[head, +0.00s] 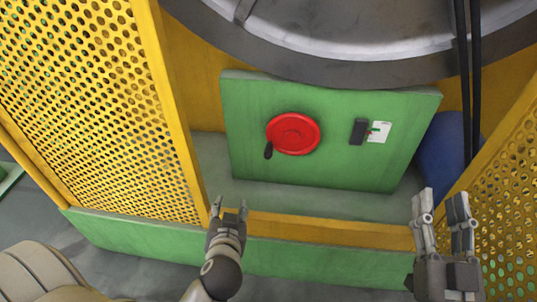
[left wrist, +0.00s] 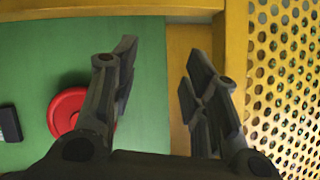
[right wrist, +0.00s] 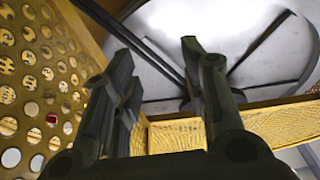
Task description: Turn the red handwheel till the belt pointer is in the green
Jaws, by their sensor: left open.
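The red handwheel (head: 293,133) is mounted on a green panel (head: 250,105), with a dark crank handle (head: 268,150) at its lower left. It also shows partly behind a finger in the left wrist view (left wrist: 66,108). Right of it is a dark block (head: 359,131) beside a white scale plate (head: 380,132) with a green mark and a small red pointer (head: 371,133); I cannot tell exactly where the pointer stands. My left gripper (head: 229,207) is open and empty, below and left of the wheel, apart from it. My right gripper (head: 442,205) is open and empty at the lower right.
Yellow perforated guards stand left (head: 100,100) and right (head: 505,180) of the opening. A yellow sill (head: 320,230) crosses below the panel. A large grey drum (head: 370,40) is above, with black belts (head: 468,70) at right. A blue object (head: 445,150) sits behind the right side.

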